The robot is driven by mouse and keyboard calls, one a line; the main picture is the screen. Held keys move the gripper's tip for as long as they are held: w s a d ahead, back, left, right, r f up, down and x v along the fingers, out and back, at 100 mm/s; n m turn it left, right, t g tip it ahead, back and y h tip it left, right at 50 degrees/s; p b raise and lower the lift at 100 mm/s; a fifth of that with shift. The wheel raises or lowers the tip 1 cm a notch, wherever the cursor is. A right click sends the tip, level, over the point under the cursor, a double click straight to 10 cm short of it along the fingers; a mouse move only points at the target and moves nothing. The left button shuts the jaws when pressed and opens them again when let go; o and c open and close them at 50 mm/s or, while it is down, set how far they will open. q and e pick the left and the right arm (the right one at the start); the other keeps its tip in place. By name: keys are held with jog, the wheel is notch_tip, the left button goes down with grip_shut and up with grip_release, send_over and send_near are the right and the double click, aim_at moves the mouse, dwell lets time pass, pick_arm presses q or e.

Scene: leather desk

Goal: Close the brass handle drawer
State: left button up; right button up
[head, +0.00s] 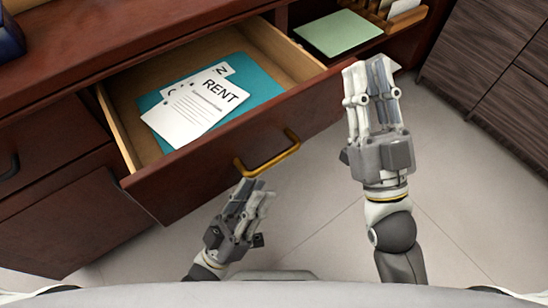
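The drawer (205,188) with the brass handle (268,156) is pulled out of the dark red desk. Its wooden inside shows, with papers marked "RENT" (195,108) and a teal folder (262,88) in it. My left gripper (252,186) is just in front of the drawer, below the handle's left end; I cannot tell whether it touches. Its fingers look close together, and their gap is not clear. My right gripper (370,68) is raised to the right of the drawer's right front corner, away from the handle. Its fingers point up the picture, with nothing seen between them.
A green pad (338,33) lies in an open compartment right of the drawer, near a wooden organizer (398,14). A dark wood cabinet (490,60) is at the far right. The tiled floor (320,215) is clear.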

aim_at(274, 163)
pick_arm(q)
jog(key=x, duration=0.8)
jog(key=shift+w+d+r, duration=0.25)
grip_shut()
